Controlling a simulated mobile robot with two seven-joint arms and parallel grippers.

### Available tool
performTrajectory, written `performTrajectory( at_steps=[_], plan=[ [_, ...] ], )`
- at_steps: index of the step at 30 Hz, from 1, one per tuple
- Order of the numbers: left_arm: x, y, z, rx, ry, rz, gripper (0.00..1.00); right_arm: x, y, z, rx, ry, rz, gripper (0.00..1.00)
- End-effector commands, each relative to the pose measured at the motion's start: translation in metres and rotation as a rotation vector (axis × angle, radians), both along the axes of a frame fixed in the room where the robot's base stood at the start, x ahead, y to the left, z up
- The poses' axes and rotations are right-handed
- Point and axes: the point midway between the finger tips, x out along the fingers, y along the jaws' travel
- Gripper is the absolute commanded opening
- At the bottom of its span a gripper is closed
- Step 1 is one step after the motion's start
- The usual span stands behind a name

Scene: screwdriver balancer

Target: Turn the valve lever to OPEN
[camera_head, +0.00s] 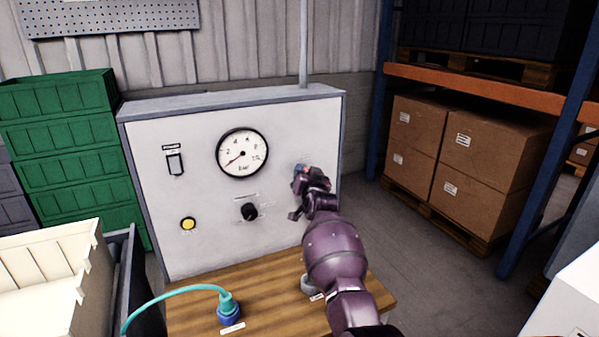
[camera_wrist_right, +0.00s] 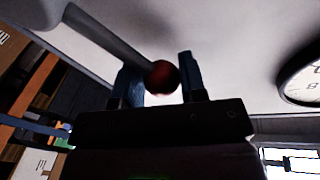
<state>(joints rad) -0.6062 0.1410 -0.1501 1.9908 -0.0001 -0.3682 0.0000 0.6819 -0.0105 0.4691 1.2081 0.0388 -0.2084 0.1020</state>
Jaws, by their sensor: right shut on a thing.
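The valve lever shows in the right wrist view as a grey bar (camera_wrist_right: 108,38) with a dark red ball knob (camera_wrist_right: 161,78) at its end. My right gripper (camera_head: 301,171) is at the right side of the white panel and is shut on the lever's knob end. In the right wrist view its two blue fingers (camera_wrist_right: 159,70) stand on either side of the knob. In the head view my gripper and arm hide most of the lever, and I cannot read any OPEN marking. My left gripper is not in view.
The panel (camera_head: 215,235) carries a round gauge (camera_head: 242,153), a black knob (camera_head: 249,212), a yellow button (camera_head: 188,223) and a switch (camera_head: 175,163). A blue plug with a teal cable (camera_head: 228,308) stands on the wooden bench (camera_head: 270,285). Green crates (camera_head: 60,130) stand left.

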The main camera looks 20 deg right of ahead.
Motion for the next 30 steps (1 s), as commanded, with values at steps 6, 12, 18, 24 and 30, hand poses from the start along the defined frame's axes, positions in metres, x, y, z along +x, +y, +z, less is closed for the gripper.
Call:
performTrajectory(
  at_steps=[6,12,18,24,30],
  plan=[
    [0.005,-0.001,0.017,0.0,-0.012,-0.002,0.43,0.0,-0.011,-0.003,0.141,0.017,0.003,0.0],
    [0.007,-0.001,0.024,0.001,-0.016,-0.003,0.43,0.0,-0.018,-0.005,0.211,0.02,0.003,0.0],
    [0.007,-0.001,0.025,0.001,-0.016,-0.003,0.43,0.0,-0.02,-0.006,0.239,0.022,0.004,0.0],
    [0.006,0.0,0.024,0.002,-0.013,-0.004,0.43,0.0,-0.02,-0.006,0.245,0.022,0.003,0.0],
    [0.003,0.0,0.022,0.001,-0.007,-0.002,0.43,0.0,-0.021,-0.006,0.244,0.022,0.003,0.4]
  ],
)
